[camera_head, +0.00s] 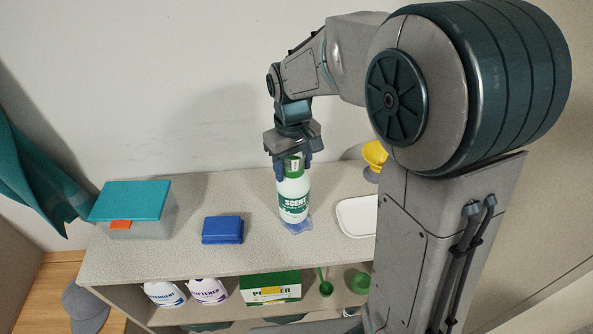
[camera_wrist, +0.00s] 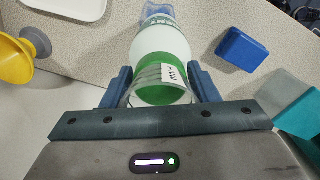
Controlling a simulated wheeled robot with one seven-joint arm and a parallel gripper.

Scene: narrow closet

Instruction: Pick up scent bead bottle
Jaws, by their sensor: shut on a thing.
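The scent bead bottle (camera_head: 293,196) is white with a green top and a green label reading "SCENT". It is upright at the counter, with a bluish clear part at its base; I cannot tell whether it touches the surface. My gripper (camera_head: 293,165) comes from above and is shut on the bottle's top. In the wrist view the bottle (camera_wrist: 162,55) lies between the two blue fingers of my gripper (camera_wrist: 162,88). The fingers hide part of the cap's sides.
The counter (camera_head: 190,225) also holds a blue box (camera_head: 222,230), a clear bin with teal lid (camera_head: 135,195), a white tray (camera_head: 357,216) and a yellow funnel-like item (camera_head: 375,154). Bottles and a green box (camera_head: 270,289) stand on the shelf below. A wall is behind.

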